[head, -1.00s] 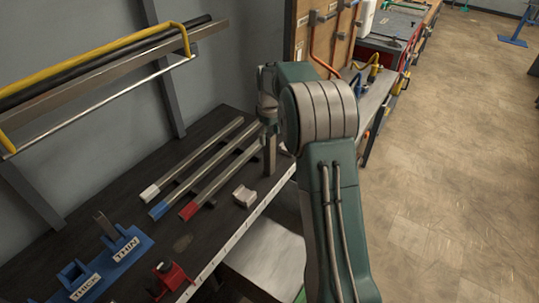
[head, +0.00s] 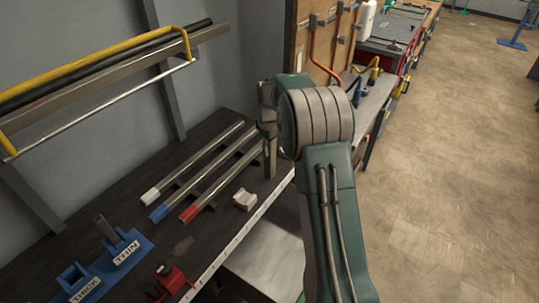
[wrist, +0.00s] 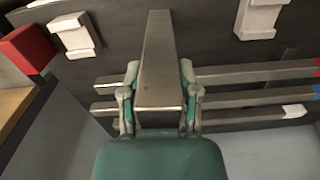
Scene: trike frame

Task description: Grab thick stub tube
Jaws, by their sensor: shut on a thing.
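The thick stub tube is a short, grey metal square tube. In the wrist view the tube (wrist: 160,55) runs between my gripper's two fingers (wrist: 160,102), which are shut on it from both sides. In the head view the tube (head: 270,160) hangs upright below my gripper (head: 268,128), over the right part of the dark bench. Whether its lower end touches the bench is hard to tell. My arm link hides part of the gripper. The blue THICK holder (head: 78,282) at the lower left looks empty.
The blue THIN holder (head: 128,250) carries a thin upright stub. A red clamp (head: 172,281) stands at the bench front. Three long tubes (head: 205,170) with white, blue and red ends lie left of my gripper. A pale block (head: 245,200) sits near the front edge.

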